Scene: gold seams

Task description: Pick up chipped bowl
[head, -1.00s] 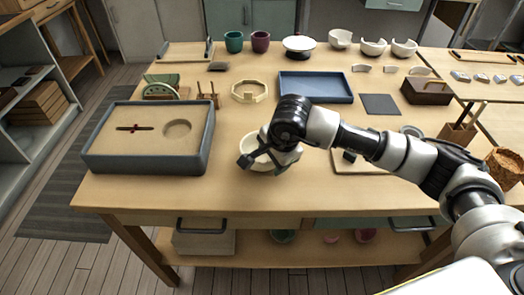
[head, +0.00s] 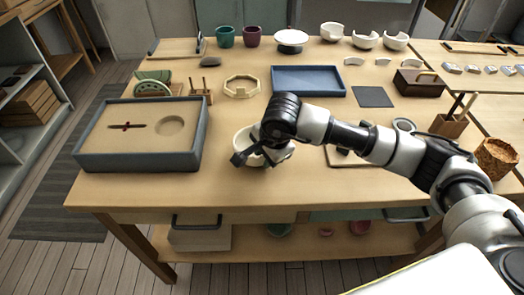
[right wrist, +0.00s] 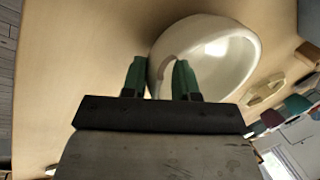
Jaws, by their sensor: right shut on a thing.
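The white bowl (head: 243,138) is near the front middle of the table, partly hidden by my right gripper (head: 247,157). In the right wrist view, the cream bowl (right wrist: 222,62) has a brownish chipped patch on its rim. The two green-tipped fingers of my right gripper (right wrist: 160,78) stand on either side of the bowl's near wall, shut on it. I cannot tell whether the bowl touches the table or hangs just above it. My left gripper is not in view.
A grey-framed sand tray (head: 82,160) is to the left of the bowl. An octagonal wooden frame (head: 229,92) and a blue tray (head: 308,92) lie behind it. Broken white bowls (head: 365,41) stand at the back. The table's front edge is close.

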